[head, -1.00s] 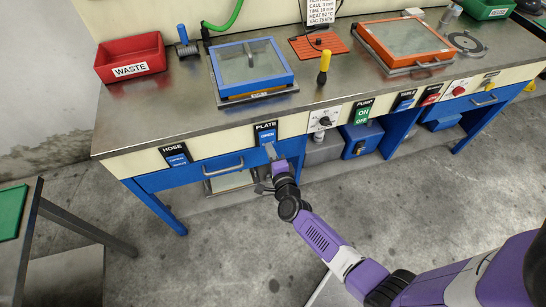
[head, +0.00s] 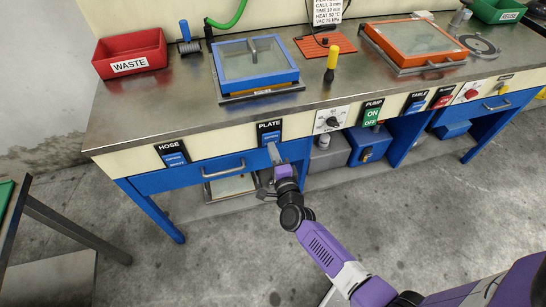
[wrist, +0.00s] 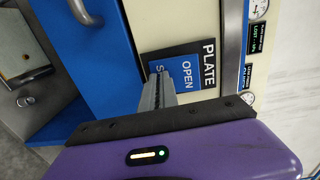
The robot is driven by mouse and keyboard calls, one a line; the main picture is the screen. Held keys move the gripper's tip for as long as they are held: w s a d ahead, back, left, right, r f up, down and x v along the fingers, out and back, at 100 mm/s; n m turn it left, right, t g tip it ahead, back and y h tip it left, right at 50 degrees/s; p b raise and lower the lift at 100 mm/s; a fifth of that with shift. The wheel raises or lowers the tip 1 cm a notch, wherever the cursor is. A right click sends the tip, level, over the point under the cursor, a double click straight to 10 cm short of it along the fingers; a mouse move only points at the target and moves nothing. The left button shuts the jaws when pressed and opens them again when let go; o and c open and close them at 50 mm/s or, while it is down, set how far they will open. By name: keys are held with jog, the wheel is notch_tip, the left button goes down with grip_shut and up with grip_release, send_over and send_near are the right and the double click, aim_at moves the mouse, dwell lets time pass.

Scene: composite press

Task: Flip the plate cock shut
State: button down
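The plate cock (head: 270,136) is a blue rocker under a black PLATE label on the bench's front panel. It also shows in the wrist view (wrist: 190,72), with OPEN readable and only the S of the other word in sight. My gripper (head: 273,148) is in front of the rocker's lower part. In the wrist view my gripper's grey fingers (wrist: 159,82) are together, with nothing between them. Their tips overlap the S half and hide most of it. I cannot tell for certain whether they touch it.
The HOSE rocker (head: 173,158) is on the panel to the left. A black dial (head: 331,121) and a green PUMP switch (head: 371,114) are to the right. A drawer handle (head: 224,170) is below left of the plate cock. The floor in front is clear.

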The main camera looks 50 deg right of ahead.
jog(key=shift+w+d+f+t+h+b, duration=0.2)
jog(key=shift+w+t+h+b, duration=0.35)
jog(key=shift+b, duration=2.1)
